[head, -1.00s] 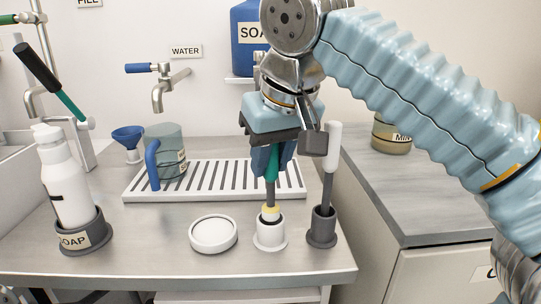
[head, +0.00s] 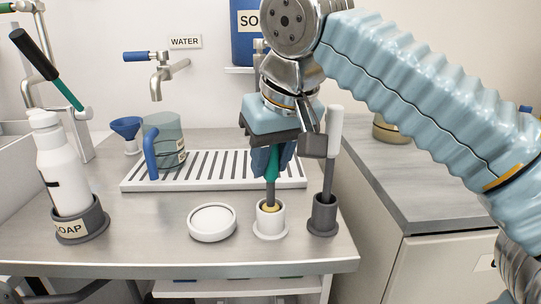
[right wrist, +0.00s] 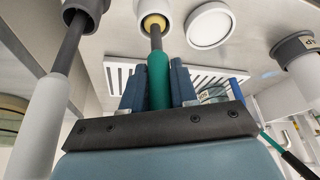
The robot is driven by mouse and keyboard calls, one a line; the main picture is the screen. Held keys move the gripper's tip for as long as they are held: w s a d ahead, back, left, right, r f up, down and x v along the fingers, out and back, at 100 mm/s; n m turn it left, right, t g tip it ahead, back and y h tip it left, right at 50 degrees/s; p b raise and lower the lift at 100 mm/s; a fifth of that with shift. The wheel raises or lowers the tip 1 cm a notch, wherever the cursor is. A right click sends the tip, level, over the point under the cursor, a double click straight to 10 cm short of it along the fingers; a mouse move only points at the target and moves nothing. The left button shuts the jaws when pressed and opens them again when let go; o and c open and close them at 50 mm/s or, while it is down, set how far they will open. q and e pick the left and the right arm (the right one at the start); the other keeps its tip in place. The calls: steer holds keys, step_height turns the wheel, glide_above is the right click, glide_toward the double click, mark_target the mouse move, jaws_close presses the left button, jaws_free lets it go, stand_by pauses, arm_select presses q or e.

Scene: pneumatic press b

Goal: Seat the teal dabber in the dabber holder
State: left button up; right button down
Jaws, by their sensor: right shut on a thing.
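The teal dabber (head: 271,183) has a teal handle, a grey shaft and a yellow head, and stands upright. My right gripper (head: 268,168) is shut on its handle. The yellow head sits inside the mouth of a white cup-shaped holder (head: 270,228), its top showing just below the rim. In the right wrist view the teal handle (right wrist: 158,82) runs between the blue fingers to the yellow head in the white holder (right wrist: 145,8). How deep the head rests is hidden. My left gripper is not in view.
A white-handled tool (head: 334,135) stands in a dark grey holder (head: 322,225) close on the right. A round white dish (head: 212,222) lies just left. Behind are a slotted drain tray (head: 215,183) and a jug (head: 170,150). A soap bottle (head: 65,165) stands far left.

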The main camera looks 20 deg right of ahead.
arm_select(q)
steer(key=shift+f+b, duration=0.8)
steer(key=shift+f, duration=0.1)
arm_select(e)
steer(key=shift+f, duration=1.1)
steer(key=c, duration=0.8)
jaws_free()
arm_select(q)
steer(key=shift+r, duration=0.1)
arm_select(e)
steer(key=shift+s+r, duration=0.1)
steer(key=shift+r, duration=0.3)
arm_select(q)
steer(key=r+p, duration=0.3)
steer(key=p, duration=0.1)
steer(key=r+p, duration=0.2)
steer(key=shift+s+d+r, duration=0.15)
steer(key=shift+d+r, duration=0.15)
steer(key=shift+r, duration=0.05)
arm_select(e)
steer(key=v, duration=1.3)
steer(key=shift+r, duration=0.1)
